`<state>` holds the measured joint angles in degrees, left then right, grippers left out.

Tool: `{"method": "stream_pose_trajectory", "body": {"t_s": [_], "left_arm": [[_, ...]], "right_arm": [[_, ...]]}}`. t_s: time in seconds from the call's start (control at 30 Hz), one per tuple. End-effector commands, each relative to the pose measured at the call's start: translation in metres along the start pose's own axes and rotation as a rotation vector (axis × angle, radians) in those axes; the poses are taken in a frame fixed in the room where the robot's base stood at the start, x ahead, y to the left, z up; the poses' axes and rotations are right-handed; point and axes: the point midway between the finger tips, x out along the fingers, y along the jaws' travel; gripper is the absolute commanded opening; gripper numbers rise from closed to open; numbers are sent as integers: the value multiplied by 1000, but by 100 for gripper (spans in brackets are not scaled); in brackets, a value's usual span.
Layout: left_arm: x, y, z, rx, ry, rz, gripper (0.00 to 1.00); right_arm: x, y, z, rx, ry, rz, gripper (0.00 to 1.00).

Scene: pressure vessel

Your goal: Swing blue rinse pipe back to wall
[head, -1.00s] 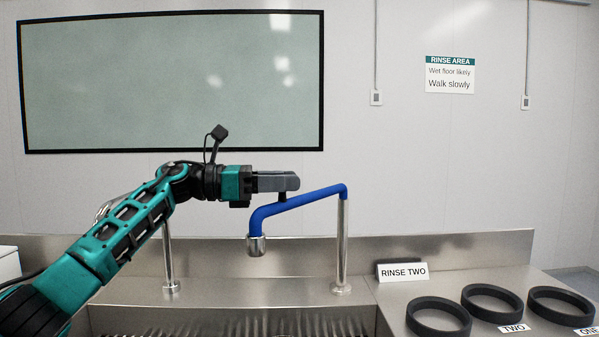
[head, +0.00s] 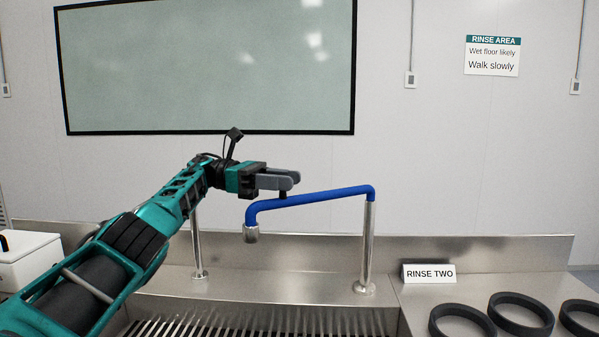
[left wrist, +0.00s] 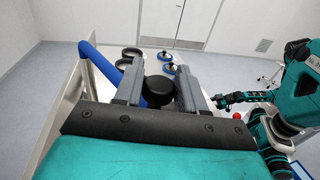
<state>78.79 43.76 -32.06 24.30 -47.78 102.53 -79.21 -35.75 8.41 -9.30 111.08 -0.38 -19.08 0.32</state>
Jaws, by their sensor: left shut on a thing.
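The blue rinse pipe (head: 318,197) stands on a steel post (head: 367,245) at the back of the sink. It reaches left from the post top, almost along the back wall, and its steel nozzle (head: 251,234) points down. My left gripper (head: 285,182) is at the pipe's outer part, shut on the small black knob (head: 283,194) on top of it. In the left wrist view, the round knob (left wrist: 158,90) sits between the two grey fingers, with the blue pipe (left wrist: 98,65) passing to the left. My right gripper (left wrist: 225,100) shows small there; its jaws are unclear.
A second steel post (head: 198,240) stands behind my left arm. The slatted sink (head: 270,322) lies below the pipe. A RINSE TWO sign (head: 429,274) and several black rings (head: 463,321) are on the right counter. A white box (head: 28,262) is at left.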

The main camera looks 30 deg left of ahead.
Motion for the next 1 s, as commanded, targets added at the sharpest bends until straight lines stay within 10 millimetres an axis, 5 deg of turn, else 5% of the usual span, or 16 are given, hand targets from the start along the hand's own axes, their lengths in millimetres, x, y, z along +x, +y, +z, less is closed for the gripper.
{"method": "stream_pose_trajectory", "body": {"t_s": [0.6, 0.63, 0.83, 1.0], "left_arm": [[-6, -4, 0, -2, -6, -21, 0], [-6, -4, -1, -2, -6, -21, 41], [-6, -3, 0, -1, -6, -19, 59], [-7, -3, 0, -1, -6, -17, 59]], "right_arm": [[-3, -2, -4, 7, -2, -2, 58], [-3, -2, -4, 7, -3, -2, 58], [-3, -2, -4, 7, -2, -2, 58], [-4, -2, -4, 7, -3, -1, 58]]}}
